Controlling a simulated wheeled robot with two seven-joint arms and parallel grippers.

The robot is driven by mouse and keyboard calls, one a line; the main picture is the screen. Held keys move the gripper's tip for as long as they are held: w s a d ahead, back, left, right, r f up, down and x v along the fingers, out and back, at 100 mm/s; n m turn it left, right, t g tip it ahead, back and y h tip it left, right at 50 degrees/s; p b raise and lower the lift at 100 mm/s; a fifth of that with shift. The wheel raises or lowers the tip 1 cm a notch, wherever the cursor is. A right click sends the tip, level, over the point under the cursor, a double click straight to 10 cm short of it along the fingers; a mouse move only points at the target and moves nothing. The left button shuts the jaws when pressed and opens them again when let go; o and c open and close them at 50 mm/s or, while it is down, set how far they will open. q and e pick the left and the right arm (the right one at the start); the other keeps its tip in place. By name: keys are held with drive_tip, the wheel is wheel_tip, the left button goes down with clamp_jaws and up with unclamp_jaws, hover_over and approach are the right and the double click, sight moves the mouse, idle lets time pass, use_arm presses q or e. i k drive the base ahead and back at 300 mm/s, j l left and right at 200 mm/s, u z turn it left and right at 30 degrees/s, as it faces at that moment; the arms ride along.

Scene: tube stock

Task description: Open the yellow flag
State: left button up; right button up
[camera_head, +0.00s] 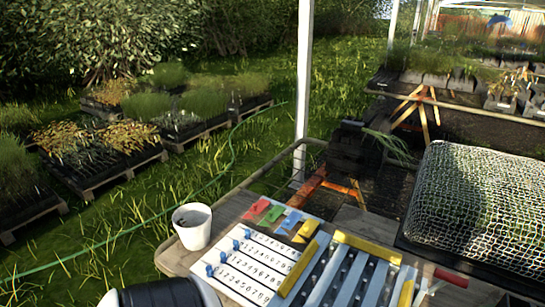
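I cannot tell from here whether the yellow flag is raised or lying flat. A dark and white part of my own arm shows at the bottom left. Neither gripper's fingers can be seen.
A white cup (192,226) stands at the table's left edge. A yellow bar (367,247) and a slotted rack (350,280) lie right of the board. A wire-mesh-covered tray (480,205) is at the right. A white post (304,90) rises behind the table.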

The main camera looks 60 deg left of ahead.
sight(309, 224)
drive_tip(key=u, duration=1.6)
drive_tip(key=j+z, duration=0.35)
drive_tip(key=i+l, duration=0.05)
drive_tip(key=l, duration=0.05)
